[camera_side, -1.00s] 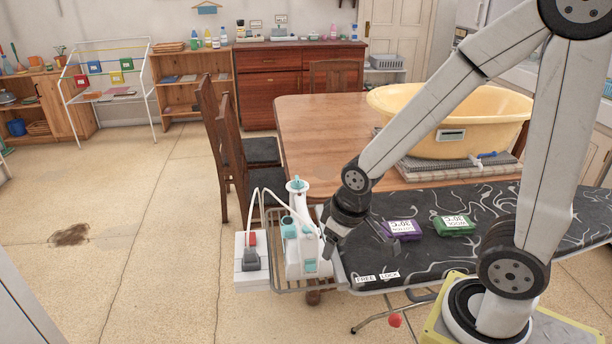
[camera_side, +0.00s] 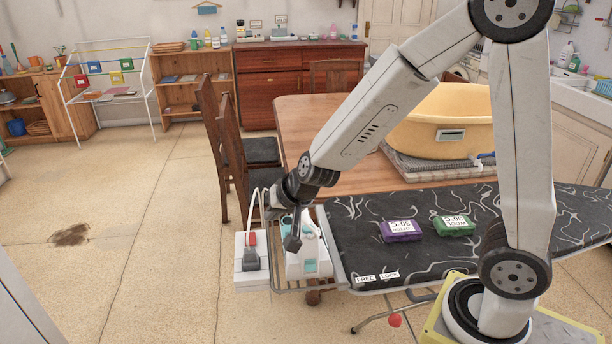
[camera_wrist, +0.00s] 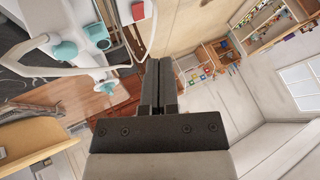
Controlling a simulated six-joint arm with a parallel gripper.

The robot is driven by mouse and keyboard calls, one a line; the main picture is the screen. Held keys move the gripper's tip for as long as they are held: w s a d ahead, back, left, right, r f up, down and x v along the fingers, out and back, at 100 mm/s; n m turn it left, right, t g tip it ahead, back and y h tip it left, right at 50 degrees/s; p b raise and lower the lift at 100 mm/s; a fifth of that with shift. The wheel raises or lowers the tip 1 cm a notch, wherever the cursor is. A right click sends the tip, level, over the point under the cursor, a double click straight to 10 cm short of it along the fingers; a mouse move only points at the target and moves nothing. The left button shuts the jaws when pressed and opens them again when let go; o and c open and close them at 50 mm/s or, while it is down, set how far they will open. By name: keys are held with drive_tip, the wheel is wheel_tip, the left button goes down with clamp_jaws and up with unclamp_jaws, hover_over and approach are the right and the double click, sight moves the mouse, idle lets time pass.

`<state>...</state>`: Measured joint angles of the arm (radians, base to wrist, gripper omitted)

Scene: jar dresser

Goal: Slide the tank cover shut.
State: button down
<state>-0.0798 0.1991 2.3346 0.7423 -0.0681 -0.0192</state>
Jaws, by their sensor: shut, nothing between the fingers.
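A white iron with teal parts (camera_side: 312,248) stands on the wire rest at the left end of the ironing board. One teal part (camera_side: 310,266) shows low on its body; another is at its top, mostly behind my gripper. In the wrist view, teal pieces (camera_wrist: 65,51) and (camera_wrist: 97,32) show on the white iron at upper left, with another teal piece below. I cannot tell which is the tank cover, or how far it is open. My gripper (camera_side: 292,243) is shut and empty, pointing down in front of the iron's upper part. Its fingers (camera_wrist: 160,62) are together; contact is unclear.
A white socket box with a dark plug and red switch (camera_side: 252,268) is just left of the iron. Purple (camera_side: 400,231) and green (camera_side: 454,225) packs lie on the dark ironing board (camera_side: 360,225). A yellow tub (camera_side: 440,115) stands on the table behind.

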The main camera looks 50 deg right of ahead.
drive_tip(key=w+d+f+m+g+h, duration=0.1)
drive_tip(key=w+d+m+h, duration=0.4)
drive_tip(key=m, duration=0.7)
drive_tip(key=shift+s+a+f+m+g+h, duration=0.45)
drive_tip(key=shift+f+m+g, duration=0.25)
drive_tip(key=shift+m+g, duration=0.3)
drive_tip(key=shift+s+a+f+m+g+h, duration=0.35)
drive_tip(key=shift+s+a+f+m+g, duration=0.15)
drive_tip(key=shift+f+m+g, duration=0.4)
drive_tip(key=shift+s+a+f+m+g+h, duration=0.45)
drive_tip(key=shift+f+m+g, duration=0.1)
drive_tip(key=shift+m+g, duration=0.55)
drive_tip(key=shift+x, duration=5.05)
drive_tip(key=shift+w, duration=0.1)
